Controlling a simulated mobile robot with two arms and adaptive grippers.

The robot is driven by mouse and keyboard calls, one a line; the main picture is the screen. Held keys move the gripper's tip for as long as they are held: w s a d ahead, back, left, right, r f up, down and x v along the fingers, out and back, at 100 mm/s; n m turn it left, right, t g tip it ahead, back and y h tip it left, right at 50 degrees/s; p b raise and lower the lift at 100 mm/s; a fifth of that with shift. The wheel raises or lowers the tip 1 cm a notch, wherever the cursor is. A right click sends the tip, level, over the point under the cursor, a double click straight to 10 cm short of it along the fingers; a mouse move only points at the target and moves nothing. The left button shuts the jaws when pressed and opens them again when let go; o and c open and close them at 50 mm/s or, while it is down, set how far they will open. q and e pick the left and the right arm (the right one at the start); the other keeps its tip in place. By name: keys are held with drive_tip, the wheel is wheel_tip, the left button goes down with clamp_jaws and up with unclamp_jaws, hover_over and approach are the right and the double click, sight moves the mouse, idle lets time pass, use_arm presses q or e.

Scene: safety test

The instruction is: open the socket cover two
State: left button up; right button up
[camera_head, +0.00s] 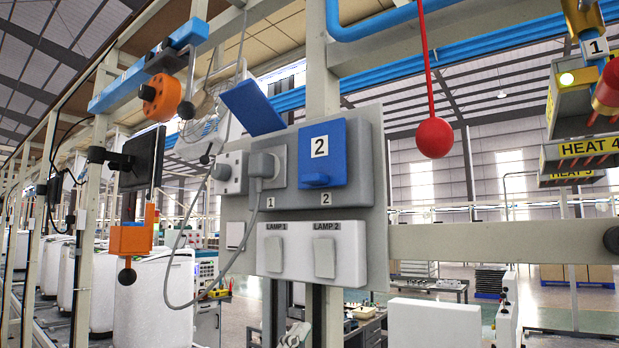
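Socket cover two (322,155) is a blue flap with a white label reading 2, on the right socket of the grey panel (378,215). It hangs down shut over its socket, with a small blue lip (316,180) near its bottom edge. Socket cover one (252,107), also blue, is tilted up and open. A grey plug (264,165) with a cable sits in socket one below it.
Two lamp switches (275,254) labelled LAMP 1 and LAMP 2 (325,257) sit below the sockets. A red ball (434,137) hangs on a red cord right of the panel. An orange device (160,97) and loose cable are at left. Space before cover two looks clear.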

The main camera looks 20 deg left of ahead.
use_arm(q)
drive_tip(key=s+d+r+m+g+h, duration=0.5)
drive_tip(key=s+r+m+g, duration=0.1)
drive_tip(key=m+g, duration=0.6)
drive_tip(key=s+d+r+m+g+h, duration=0.4)
drive_tip(key=s+r+m+g+h, duration=0.2)
drive_tip(key=m+g, duration=0.5)
drive_tip(key=n+t+y, duration=0.2)
drive_tip(key=t+y, duration=1.4)
drive_tip(key=y, duration=0.3)
approach(309, 176)
drive_tip(key=p+x, duration=0.5)
drive_tip(key=x, duration=0.5)
drive_tip(key=shift+p, duration=0.3)
use_arm(e)
drive_tip(key=r, duration=0.5)
drive_tip(key=shift+w+d+r, duration=0.2)
drive_tip(key=shift+r, duration=0.1)
use_arm(q)
clamp_jaws()
use_arm(e)
drive_tip(key=shift+d, duration=0.2)
